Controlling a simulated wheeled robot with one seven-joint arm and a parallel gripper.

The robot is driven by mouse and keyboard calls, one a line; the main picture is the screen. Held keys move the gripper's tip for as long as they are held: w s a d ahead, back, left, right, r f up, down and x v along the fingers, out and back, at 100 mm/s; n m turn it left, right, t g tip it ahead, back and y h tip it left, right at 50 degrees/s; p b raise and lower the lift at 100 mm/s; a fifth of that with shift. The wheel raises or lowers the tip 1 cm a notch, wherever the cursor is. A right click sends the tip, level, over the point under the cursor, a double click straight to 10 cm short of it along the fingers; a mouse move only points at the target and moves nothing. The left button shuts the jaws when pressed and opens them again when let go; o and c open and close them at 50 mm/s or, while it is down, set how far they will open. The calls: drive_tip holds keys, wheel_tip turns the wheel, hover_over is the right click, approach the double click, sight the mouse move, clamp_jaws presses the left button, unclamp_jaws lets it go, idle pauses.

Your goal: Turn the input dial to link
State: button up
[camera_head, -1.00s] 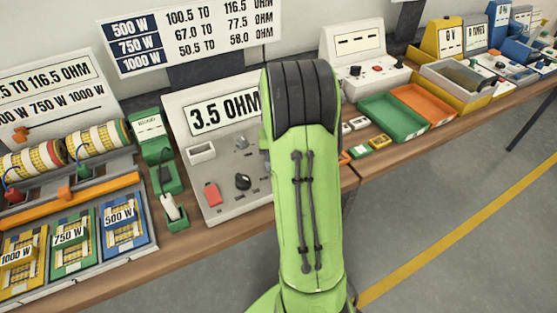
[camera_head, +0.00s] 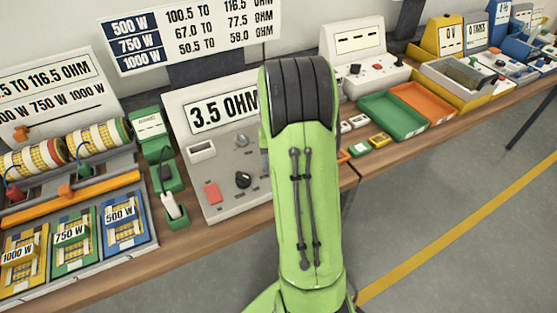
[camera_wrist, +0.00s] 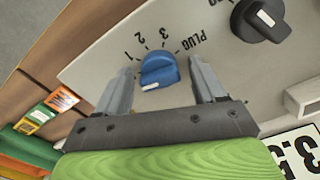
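In the wrist view a blue dial (camera_wrist: 158,70) stands on the pale panel of the meter box. Its white mark is at its lower edge in the picture, and the labels 1, 2, 3 and PLUG curve around its upper side. My gripper (camera_wrist: 160,67) is open, with one finger on each side of the blue dial and small gaps visible. A black dial (camera_wrist: 262,18) with a white mark is at the upper right. In the head view my arm hides the blue dial and gripper; the box (camera_head: 226,206) reads 3.5 OHM. I can read no "link" label.
In the head view, a green holder with a probe (camera_head: 172,205) stands left of the box. Green (camera_head: 392,117) and orange (camera_head: 424,104) trays lie to the right. Coloured cards (camera_head: 75,242) and wound coils (camera_head: 97,138) fill the left of the wooden bench.

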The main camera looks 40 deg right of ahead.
wheel_tip(320, 180, up, 16)
drive_tip(key=p, duration=0.4)
drive_tip(key=shift+p, duration=0.3)
drive_tip(key=shift+f, duration=0.15)
drive_tip(key=s+a+r+n+t, duration=0.2)
drive_tip(key=a+r, duration=0.3)
drive_tip(key=a, duration=0.3)
drive_tip(key=s+a+n+t, duration=0.3)
drive_tip(key=s+a+n, duration=0.2)
drive_tip(key=s+a, duration=0.9)
drive_tip(key=shift+a+f+n+t+p, duration=0.2)
drive_tip(key=shift+a+n+t+p, duration=0.1)
drive_tip(key=shift+a, duration=0.3)
drive_tip(key=shift+w, duration=0.1)
